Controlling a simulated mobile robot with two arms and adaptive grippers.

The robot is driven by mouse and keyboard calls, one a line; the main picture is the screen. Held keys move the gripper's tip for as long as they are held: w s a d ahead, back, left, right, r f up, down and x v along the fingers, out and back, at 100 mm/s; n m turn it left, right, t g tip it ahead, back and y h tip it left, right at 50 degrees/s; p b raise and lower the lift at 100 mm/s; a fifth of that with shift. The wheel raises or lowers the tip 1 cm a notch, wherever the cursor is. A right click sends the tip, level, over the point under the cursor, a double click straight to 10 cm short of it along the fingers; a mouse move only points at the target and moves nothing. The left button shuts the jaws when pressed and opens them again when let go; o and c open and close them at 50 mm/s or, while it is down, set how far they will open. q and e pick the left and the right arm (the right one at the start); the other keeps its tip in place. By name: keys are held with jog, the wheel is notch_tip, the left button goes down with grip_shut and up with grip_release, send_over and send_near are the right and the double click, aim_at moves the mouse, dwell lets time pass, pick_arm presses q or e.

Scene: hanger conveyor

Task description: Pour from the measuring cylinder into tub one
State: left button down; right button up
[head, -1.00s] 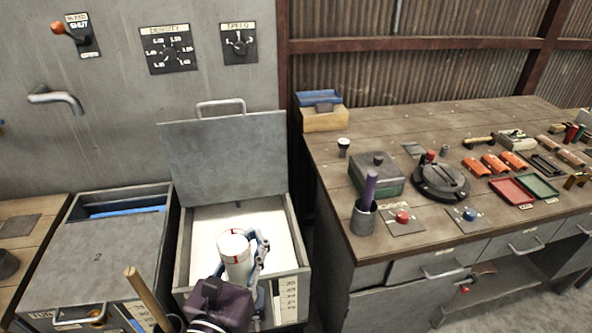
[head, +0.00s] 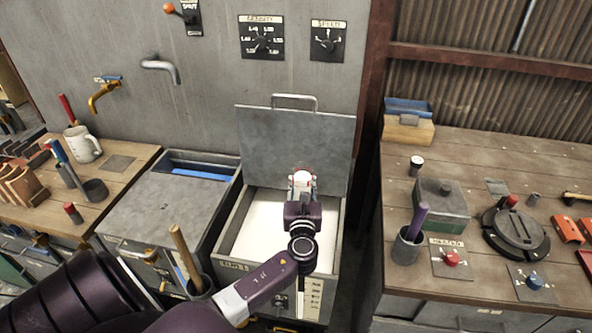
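The open tub (head: 338,222) stands mid-view with its grey lid (head: 295,140) raised at the back. I take it as tub one, since the closed tub beside it bore a "2" earlier. White content shows inside. My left gripper (head: 302,186) is shut around the white measuring cylinder (head: 302,174), which has a red mark. It is over the rear part of the open tub, in front of the lid. My gripper and wrist hide most of the cylinder, so I cannot tell its tilt or its contents. My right gripper is out of view.
The closed tub (head: 150,212) is at left, with a wooden-handled tool in a grey pot (head: 200,288) before it. A tap (head: 162,66) juts from the wall. The left bench holds a mug (head: 84,146). The right bench (head: 400,170) carries a green box (head: 440,204) and buttons.

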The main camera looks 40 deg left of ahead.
pick_arm(q)
jog(key=w+f+n+b, duration=0.1)
jog(key=n+b, duration=0.1)
jog(key=w+f+n+g+b, duration=0.1)
jog(key=n+b, duration=0.1)
jog(key=shift+w+f+n+g, duration=0.15)
jog(key=shift+f+n+g, duration=0.1)
jog(key=shift+n+g, duration=0.05)
dwell(0.6)
